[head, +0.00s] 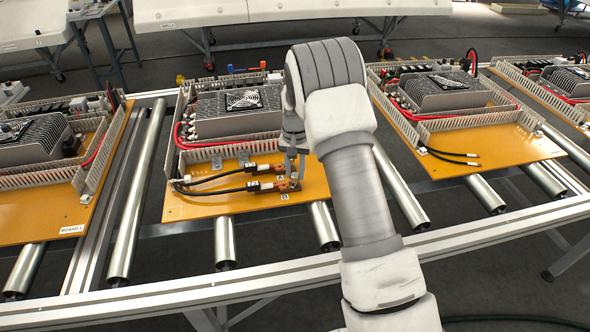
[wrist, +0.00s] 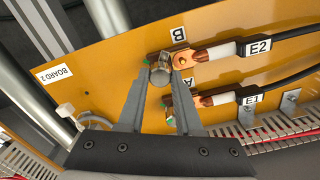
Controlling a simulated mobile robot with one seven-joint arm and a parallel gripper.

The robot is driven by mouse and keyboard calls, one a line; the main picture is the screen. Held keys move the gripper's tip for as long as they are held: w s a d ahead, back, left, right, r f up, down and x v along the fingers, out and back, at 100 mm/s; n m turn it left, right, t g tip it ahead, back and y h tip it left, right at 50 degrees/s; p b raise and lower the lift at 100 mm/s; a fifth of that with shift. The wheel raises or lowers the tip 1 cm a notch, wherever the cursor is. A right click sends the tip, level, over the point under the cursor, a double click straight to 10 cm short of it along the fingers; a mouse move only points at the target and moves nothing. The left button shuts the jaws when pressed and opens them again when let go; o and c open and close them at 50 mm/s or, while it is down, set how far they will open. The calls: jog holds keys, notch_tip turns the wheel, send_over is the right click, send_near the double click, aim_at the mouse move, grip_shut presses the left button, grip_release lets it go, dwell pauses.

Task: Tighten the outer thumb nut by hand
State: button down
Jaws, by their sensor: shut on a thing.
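My gripper (wrist: 160,80) is shut on a metal thumb nut (wrist: 160,68) at the terminal labelled B (wrist: 180,33) in the wrist view. One finger is on each side of the nut. A copper lug (wrist: 210,53) on the black cable marked E2 (wrist: 258,46) reaches the B terminal beside the nut. The terminal A lug (wrist: 215,98), on the cable marked E1 (wrist: 250,99), lies alongside, its terminal partly hidden by a finger. In the head view my gripper (head: 292,180) points down at the terminals near the front of the orange board (head: 215,208).
A heatsink unit with a fan (head: 243,100) and grey slotted ducts (head: 222,150) stand behind the terminals. Similar boards lie left (head: 30,215) and right (head: 500,150) on the metal rollers (head: 140,195). The board's front left is clear.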

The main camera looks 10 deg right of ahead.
jog(key=m, duration=0.4)
jog(key=shift+w+r+m+p, duration=0.2)
jog(key=shift+r+m+p, duration=0.1)
jog(key=shift+r+p, duration=0.1)
jog(key=m, duration=0.3)
jog(key=shift+m+p, duration=0.4)
jog(key=m+p, duration=0.1)
jog(key=m, duration=0.3)
jog(key=shift+m+p, duration=0.4)
jog(key=shift+m, duration=1.6)
jog(key=c, duration=0.8)
grip_release()
jog(key=shift+o, duration=1.1)
jog(key=shift+f, duration=0.15)
jog(key=shift+s+f, duration=0.1)
